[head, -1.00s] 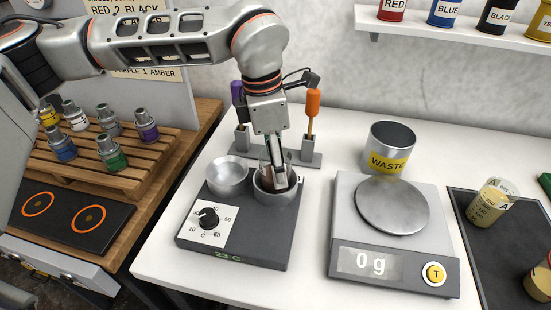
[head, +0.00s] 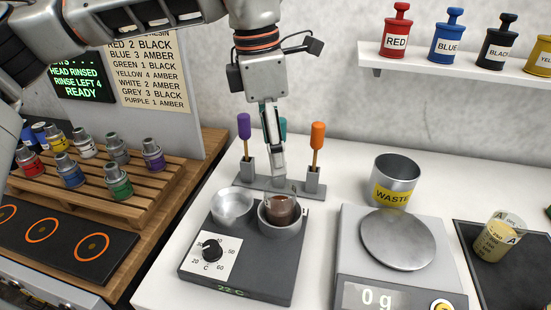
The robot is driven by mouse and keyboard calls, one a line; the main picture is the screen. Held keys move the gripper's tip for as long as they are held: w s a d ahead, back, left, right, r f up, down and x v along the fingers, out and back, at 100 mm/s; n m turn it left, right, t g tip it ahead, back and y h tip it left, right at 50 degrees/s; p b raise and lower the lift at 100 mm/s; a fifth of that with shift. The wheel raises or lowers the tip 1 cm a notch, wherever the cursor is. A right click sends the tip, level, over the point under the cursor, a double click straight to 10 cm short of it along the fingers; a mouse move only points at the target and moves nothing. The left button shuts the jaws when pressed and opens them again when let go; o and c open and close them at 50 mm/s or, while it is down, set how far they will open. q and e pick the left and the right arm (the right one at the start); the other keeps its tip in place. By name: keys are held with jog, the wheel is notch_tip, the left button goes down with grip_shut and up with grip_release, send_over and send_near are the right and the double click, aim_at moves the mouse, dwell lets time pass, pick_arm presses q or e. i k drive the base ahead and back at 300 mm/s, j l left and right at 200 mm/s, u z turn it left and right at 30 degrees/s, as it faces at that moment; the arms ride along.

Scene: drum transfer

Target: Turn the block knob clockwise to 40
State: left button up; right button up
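The block knob (head: 211,250) is a black knob on a white dial plate (head: 197,250) at the front left of the dark heating block (head: 262,268). Its white mark sits toward the upper left, and 20, 50 and 60 are readable around it. The block's green display (head: 230,290) reads about 22 C. My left gripper (head: 278,180) points down above and behind the beaker, apart from the knob. Its fingers are seen edge-on, so their opening is unclear. My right gripper is out of view.
A rack (head: 250,189) with purple, teal and orange-handled tools stands behind the block, close to my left gripper. The scale (head: 345,250), reading 0 g, and the waste cup (head: 394,182) are to the right. The table left of the knob is narrow.

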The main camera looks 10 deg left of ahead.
aim_at(212, 251)
jog(key=k, duration=1.5)
